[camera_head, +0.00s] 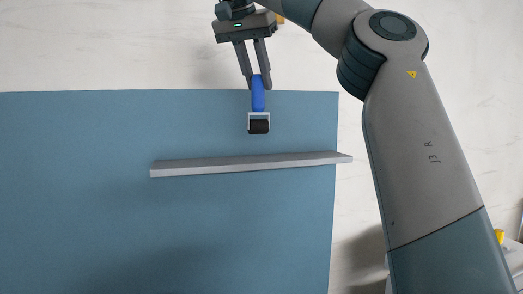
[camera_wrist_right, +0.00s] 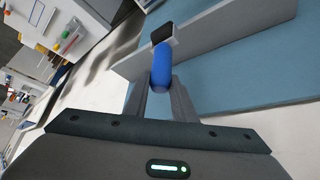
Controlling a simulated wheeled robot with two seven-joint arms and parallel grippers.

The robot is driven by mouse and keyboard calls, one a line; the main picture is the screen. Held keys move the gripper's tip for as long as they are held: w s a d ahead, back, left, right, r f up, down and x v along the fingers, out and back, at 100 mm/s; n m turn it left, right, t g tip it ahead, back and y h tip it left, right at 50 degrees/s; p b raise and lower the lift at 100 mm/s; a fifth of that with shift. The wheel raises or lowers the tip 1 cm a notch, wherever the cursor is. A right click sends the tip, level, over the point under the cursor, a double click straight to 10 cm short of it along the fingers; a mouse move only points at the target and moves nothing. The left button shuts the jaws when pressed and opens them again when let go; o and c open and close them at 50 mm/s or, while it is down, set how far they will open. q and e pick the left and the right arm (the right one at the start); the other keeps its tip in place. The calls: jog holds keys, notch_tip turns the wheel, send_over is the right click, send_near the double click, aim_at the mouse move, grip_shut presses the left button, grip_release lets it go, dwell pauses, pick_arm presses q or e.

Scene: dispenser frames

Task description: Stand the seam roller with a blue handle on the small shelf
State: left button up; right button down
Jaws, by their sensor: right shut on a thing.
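The seam roller (camera_head: 258,97) has a blue handle and a black roller in a pale frame. My right gripper (camera_head: 257,82) is shut on the top of its handle. The roller hangs upright with its black end down, above the small shelf in the head view. The small shelf (camera_head: 250,164) is a narrow grey ledge on a blue panel. In the right wrist view the blue handle (camera_wrist_right: 162,68) sits between the fingers (camera_wrist_right: 160,95), and the black end shows against the shelf (camera_wrist_right: 205,38). Whether the roller touches the shelf there is unclear. My left gripper is out of view.
The blue panel (camera_head: 80,220) fills the left of the head view, with a pale marbled wall (camera_head: 120,45) around it. The visible shelf top is empty. In the right wrist view, a white surface with small coloured items (camera_wrist_right: 62,38) lies at upper left.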

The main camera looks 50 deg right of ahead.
jog(key=r, duration=0.1)
jog(key=s+d+r, duration=0.1)
jog(key=shift+s+r, duration=0.1)
jog(key=shift+r, duration=0.3)
jog(key=shift+d+f, duration=0.1)
jog(key=w+d+f+p, duration=0.2)
jog(key=w+f+p, duration=0.2)
jog(key=w+f, duration=0.3)
jog(key=w, duration=0.4)
jog(key=shift+w+d+f+p, duration=0.2)
jog(key=shift+w+d+p, duration=0.05)
jog(key=shift+p, duration=0.1)
jog(key=shift+s, duration=0.1)
